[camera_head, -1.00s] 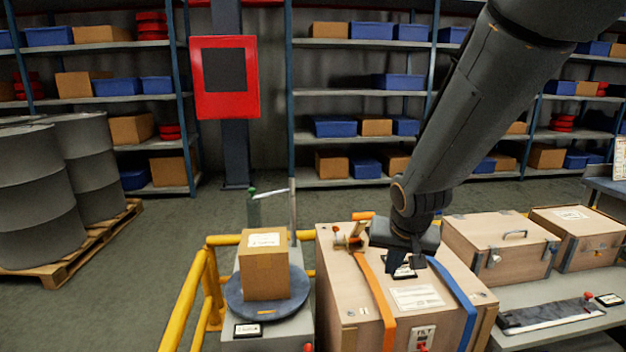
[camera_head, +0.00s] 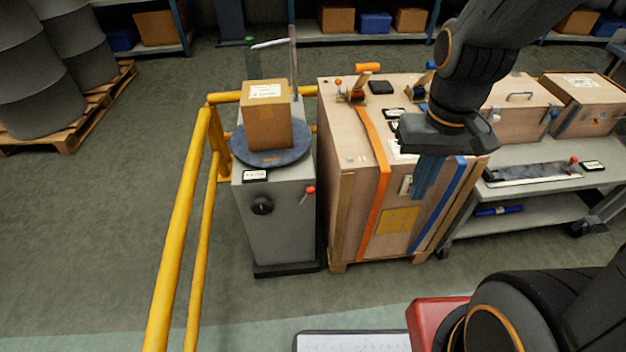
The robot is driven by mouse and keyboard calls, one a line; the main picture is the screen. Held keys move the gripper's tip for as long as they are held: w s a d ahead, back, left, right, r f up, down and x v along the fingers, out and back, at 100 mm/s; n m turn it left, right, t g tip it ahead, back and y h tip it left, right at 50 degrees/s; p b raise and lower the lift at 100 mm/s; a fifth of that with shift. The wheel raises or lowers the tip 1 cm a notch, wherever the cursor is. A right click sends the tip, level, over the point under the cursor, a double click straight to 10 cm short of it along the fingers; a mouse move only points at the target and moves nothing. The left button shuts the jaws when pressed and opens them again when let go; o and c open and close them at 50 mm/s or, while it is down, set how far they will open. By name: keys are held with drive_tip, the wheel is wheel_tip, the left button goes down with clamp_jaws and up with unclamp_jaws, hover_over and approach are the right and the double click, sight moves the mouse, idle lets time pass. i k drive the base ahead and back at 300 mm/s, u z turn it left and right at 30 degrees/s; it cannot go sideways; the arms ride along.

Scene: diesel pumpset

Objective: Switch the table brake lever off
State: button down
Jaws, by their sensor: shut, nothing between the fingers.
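A grey pedestal (camera_head: 281,225) carries a round blue-grey turntable (camera_head: 243,153) with a cardboard box (camera_head: 267,121) on it. A small lever with a red knob (camera_head: 310,189) is at the pedestal's upper right front edge. It looks like the table brake lever; its labels are too small to read. My gripper (camera_head: 424,192) is shut and empty, pointing down in front of the large wooden crate. It is to the right of the red knob and clear of it. Whether the fingers touch the crate, I cannot tell.
The large strapped crate (camera_head: 345,205) stands close beside the pedestal on the right. A yellow rail (camera_head: 178,240) runs along the left. A trolley (camera_head: 520,221) with smaller cases is at the right. Drums on a pallet (camera_head: 70,128) stand at the back left.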

sight(310, 190)
drive_tip(key=u, duration=1.4)
drive_tip(key=k, duration=0.9)
drive_tip(key=z, duration=1.1)
